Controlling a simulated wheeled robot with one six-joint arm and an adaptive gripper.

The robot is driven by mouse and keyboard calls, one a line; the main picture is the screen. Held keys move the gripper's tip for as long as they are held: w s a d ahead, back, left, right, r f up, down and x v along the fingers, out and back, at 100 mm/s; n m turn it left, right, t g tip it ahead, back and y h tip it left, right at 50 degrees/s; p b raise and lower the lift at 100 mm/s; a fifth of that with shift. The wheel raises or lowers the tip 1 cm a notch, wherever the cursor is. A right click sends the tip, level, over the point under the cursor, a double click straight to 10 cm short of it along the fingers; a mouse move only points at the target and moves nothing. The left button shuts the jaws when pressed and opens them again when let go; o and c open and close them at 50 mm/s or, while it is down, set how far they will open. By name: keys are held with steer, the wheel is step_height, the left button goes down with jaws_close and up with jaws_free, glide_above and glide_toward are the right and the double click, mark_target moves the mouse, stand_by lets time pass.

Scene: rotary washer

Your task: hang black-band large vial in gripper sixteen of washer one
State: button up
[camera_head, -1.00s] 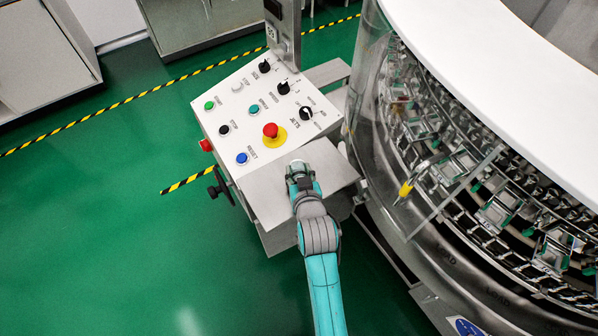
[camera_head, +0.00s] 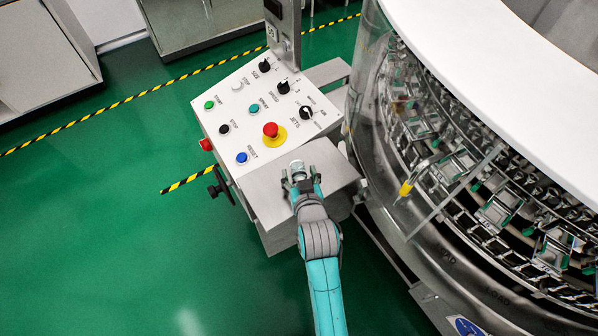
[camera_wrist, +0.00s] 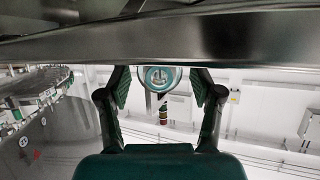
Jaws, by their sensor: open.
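A clear glass vial (camera_head: 297,167) stands on the grey metal shelf (camera_head: 263,203) in front of the control panel; its band colour cannot be made out. My gripper (camera_head: 301,179) is open at the shelf, with its fingers spread on either side of the vial. In the wrist view the vial's round end (camera_wrist: 160,76) shows between the open fingers, with gaps at both sides. The rotary washer (camera_head: 478,32) fills the right, with rows of metal vial grippers (camera_head: 499,210) behind its clear guard. I cannot tell which one is sixteen.
The sloped control panel (camera_head: 240,118) with buttons, knobs and a red emergency stop (camera_head: 270,130) rises just behind the shelf. The washer's clear guard with a yellow-tipped handle (camera_head: 405,188) stands to the right. Green floor (camera_head: 110,230) is free at the left.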

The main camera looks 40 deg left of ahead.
steer(key=v, duration=1.1)
steer(key=shift+f, duration=0.1)
steer(key=s+d+f+m+t+h, duration=0.1)
steer(key=s+d+f, duration=0.15)
steer(key=d, duration=0.55)
steer(key=s+d+f+m+t+h, duration=0.1)
steer(key=s+d+m+h, duration=0.15)
steer(key=d, duration=0.55)
steer(key=s+d+f+m+t, duration=0.1)
steer(key=s+d+f, duration=0.15)
steer(key=d, duration=0.45)
steer(key=s+d+r+m+t+h, duration=0.1)
steer(key=s+d+r+m+h, duration=0.1)
steer(key=s+d, duration=0.4)
steer(key=s+d+r+m+t+h, duration=0.1)
steer(key=s+d+r, duration=0.4)
steer(key=s, duration=0.6)
steer(key=d+m+h, duration=0.1)
steer(key=d+h, duration=0.1)
steer(key=shift+s+d+h, duration=0.25)
steer(key=shift+s+h, duration=0.05)
steer(key=shift+h, duration=0.05)
steer(key=shift+o, duration=0.5)
steer(key=shift+s+d+r+m, duration=0.1)
steer(key=shift+s+r+m, duration=0.1)
steer(key=shift+s+m, duration=0.05)
